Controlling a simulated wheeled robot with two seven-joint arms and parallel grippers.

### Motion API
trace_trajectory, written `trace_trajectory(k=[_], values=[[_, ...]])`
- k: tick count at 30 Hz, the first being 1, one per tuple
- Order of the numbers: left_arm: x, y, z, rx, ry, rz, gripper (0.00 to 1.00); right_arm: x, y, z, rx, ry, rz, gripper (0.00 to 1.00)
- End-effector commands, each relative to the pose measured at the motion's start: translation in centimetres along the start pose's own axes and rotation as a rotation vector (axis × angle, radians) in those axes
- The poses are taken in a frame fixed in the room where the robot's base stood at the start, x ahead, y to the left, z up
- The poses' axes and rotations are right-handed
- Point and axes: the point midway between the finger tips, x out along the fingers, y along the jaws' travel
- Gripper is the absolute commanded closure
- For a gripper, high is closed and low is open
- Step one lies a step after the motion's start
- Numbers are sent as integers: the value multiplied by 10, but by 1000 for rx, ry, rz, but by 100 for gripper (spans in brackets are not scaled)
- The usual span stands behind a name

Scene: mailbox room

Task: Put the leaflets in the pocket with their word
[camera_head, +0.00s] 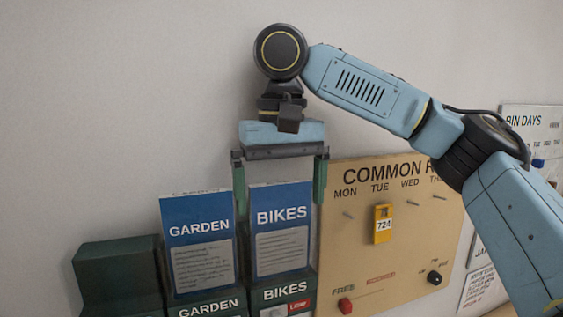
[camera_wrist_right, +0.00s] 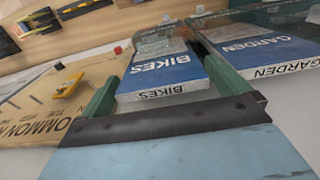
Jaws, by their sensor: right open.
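A blue and white BIKES leaflet stack (camera_head: 281,228) stands upright in the pocket labelled BIKES (camera_head: 286,295). A GARDEN leaflet stack (camera_head: 199,243) stands in the pocket labelled GARDEN (camera_head: 208,304), just left of it. My right gripper (camera_head: 280,190) is open above the BIKES stack, with its green fingers on either side of the stack's top. In the right wrist view the BIKES leaflets (camera_wrist_right: 160,74) lie between the two fingers, with a gap visible. The GARDEN leaflets (camera_wrist_right: 262,52) show beside the finger there. My left gripper is not in view.
An empty-looking dark green pocket (camera_head: 118,275) is at the left. A tan COMMON ROOM board (camera_head: 345,245) stands right of the BIKES pocket, with pegs, a yellow 724 tag (camera_head: 383,225), a red knob (camera_head: 345,305) and a black knob (camera_head: 434,278). A BIN DAYS sheet (camera_head: 530,140) is at far right.

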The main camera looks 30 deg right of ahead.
Motion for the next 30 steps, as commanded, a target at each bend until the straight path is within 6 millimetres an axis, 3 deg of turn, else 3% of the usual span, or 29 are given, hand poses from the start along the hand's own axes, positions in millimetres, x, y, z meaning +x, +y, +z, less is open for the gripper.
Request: trace_trajectory(k=[15, 22, 30], values=[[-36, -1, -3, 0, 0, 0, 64, -110, 0, 0, 2, 6, -1, 0], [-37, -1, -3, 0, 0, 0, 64, -127, 0, 0, -1, 2, -1, 0], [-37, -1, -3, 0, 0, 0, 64, -129, 0, 0, -1, 1, -1, 0]])
